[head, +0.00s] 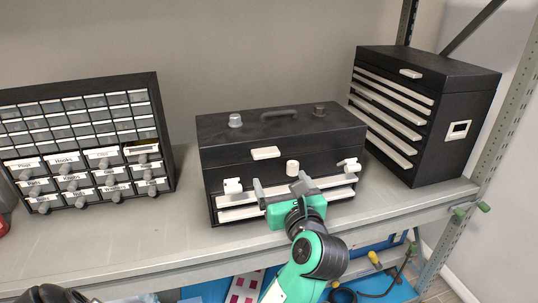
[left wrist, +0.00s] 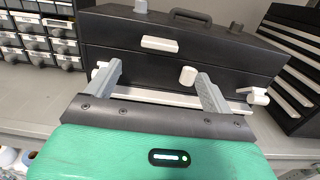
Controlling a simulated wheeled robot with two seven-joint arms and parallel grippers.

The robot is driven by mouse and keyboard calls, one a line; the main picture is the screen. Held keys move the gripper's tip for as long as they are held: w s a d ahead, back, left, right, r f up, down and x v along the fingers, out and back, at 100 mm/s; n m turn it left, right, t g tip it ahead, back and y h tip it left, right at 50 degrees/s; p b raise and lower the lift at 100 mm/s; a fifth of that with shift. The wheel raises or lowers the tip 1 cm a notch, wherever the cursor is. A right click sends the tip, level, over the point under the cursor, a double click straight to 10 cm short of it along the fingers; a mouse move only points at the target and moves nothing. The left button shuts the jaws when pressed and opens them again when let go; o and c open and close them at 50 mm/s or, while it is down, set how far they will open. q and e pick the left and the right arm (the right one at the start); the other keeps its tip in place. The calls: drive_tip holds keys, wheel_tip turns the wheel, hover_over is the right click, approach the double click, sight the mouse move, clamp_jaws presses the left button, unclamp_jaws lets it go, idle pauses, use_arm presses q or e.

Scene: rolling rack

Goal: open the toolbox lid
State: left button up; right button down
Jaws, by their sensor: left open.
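The black toolbox (head: 270,150) stands on the grey shelf with its lid down. The lid (head: 330,118) has a dark carry handle on top and a white latch (head: 265,153) on its front edge. White knobs and clips sit on the toolbox front, above white drawer handles. My left gripper (head: 281,186) is open in front of the toolbox, its fingers pointing at the front face below the latch. In the left wrist view the open fingers (left wrist: 160,82) frame part of the front, with the latch (left wrist: 159,44) above them. Nothing is between the fingers. My right gripper is not in view.
A parts organiser (head: 82,142) with labelled drawers stands to the left. A taller black drawer chest (head: 450,135) stands to the right. Bare shelf (head: 120,238) lies in front. A rack post (head: 500,125) rises at the right, and a lower shelf holds cables and tools.

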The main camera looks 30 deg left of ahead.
sight(268, 156)
use_arm(q)
drive_tip(key=p+x, duration=0.3)
drive_tip(key=x, duration=0.6)
drive_tip(key=shift+w+a+r, duration=0.15)
drive_tip(key=shift+w+a, duration=0.05)
drive_tip(key=shift+a, duration=0.05)
drive_tip(key=shift+w+a, duration=0.3)
drive_tip(key=shift+a, duration=0.1)
drive_tip(key=c, duration=1.3)
drive_tip(key=shift+c, duration=0.4)
